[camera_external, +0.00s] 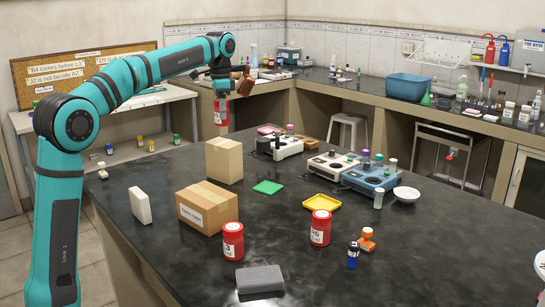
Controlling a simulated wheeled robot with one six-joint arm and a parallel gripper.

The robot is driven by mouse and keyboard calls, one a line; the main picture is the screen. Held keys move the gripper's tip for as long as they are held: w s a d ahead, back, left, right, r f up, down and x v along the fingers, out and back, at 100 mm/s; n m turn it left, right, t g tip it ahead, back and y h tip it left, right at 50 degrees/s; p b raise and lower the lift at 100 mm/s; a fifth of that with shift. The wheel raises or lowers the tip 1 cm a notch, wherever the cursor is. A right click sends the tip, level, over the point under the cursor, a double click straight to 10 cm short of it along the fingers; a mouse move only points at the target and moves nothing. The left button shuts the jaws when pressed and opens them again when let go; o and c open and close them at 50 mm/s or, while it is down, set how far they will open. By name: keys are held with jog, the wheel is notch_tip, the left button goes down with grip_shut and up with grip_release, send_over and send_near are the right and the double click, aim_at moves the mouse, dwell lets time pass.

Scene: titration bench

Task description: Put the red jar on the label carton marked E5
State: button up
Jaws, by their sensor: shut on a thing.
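My gripper (221,96) is shut on a red jar (221,113) with a pale label. It holds the jar upright in the air, above the far left part of the black bench. A brown carton (207,207) with a white label lies on the bench at the middle left; the label's writing is too small to read surely. A plain tan carton (224,160) stands behind it, below the held jar in the picture. No E5 mark can be read on either carton. Two other red jars, one on the left (233,241) and one on the right (320,228), stand in front.
A white block (140,206), a grey block (259,279), a green mat (268,187) and a yellow tray (321,203) lie on the bench. An orange bottle (366,240) and a blue bottle (353,255) stand at the right. Instruments (371,176) stand behind. The bench's right front is clear.

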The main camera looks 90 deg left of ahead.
aim_at(222, 125)
jog(key=shift+f, duration=2.9)
jog(key=shift+f, duration=0.1)
jog(key=o, duration=1)
notch_tip(222, 125, up, 12)
jog(key=shift+r, duration=0.1)
